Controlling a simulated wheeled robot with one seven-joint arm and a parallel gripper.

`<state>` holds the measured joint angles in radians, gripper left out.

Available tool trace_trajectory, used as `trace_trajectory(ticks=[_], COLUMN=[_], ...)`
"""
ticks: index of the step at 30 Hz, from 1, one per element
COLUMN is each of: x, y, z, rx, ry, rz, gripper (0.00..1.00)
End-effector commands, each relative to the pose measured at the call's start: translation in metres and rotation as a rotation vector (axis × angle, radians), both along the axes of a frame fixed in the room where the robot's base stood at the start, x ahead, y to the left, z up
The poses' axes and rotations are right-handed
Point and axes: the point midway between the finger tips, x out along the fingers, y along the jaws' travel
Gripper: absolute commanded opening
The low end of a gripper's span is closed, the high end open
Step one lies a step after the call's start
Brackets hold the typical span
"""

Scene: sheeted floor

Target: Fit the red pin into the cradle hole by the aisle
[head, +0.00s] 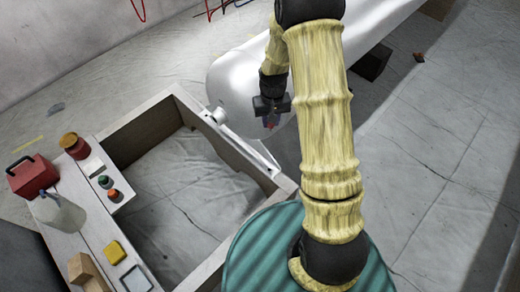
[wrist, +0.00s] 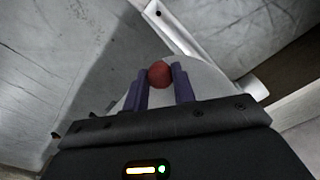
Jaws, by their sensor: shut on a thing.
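My gripper (head: 270,119) is in front of the white rounded body, its fingers pointing down. In the wrist view the two purple fingers (wrist: 159,90) are shut on the red pin (wrist: 159,74), whose round red end shows between the tips. In the head view only a small dark red bit shows at the fingers. The white rounded body (head: 233,78) lies beyond the fingers. A pale fitting (head: 218,116) and a pale rail (head: 256,150) are beside it; the rail also shows in the wrist view (wrist: 176,32). I cannot make out the cradle hole in either view.
An open wooden-walled frame (head: 140,118) lies left of my arm, with sheeting inside. Its left ledge holds a red box (head: 32,177), a jar (head: 74,146), a pale jug (head: 60,211), a yellow block (head: 114,252) and small parts. Sheeted floor (head: 430,130) is mostly clear at right.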

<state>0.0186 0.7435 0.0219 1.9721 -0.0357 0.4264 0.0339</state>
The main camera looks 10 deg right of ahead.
Motion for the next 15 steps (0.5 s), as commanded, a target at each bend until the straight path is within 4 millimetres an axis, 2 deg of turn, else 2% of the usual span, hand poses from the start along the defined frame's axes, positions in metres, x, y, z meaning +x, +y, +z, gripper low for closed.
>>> trace_trajectory(ticks=[12,15], x=[-0.0001,-0.0020], y=[0.0037,0.0043], z=[-0.0002,-0.0083], rx=[0.000,0.002], ry=[0.000,0.003], rz=[0.007,-0.009], gripper=[0.02,0.02])
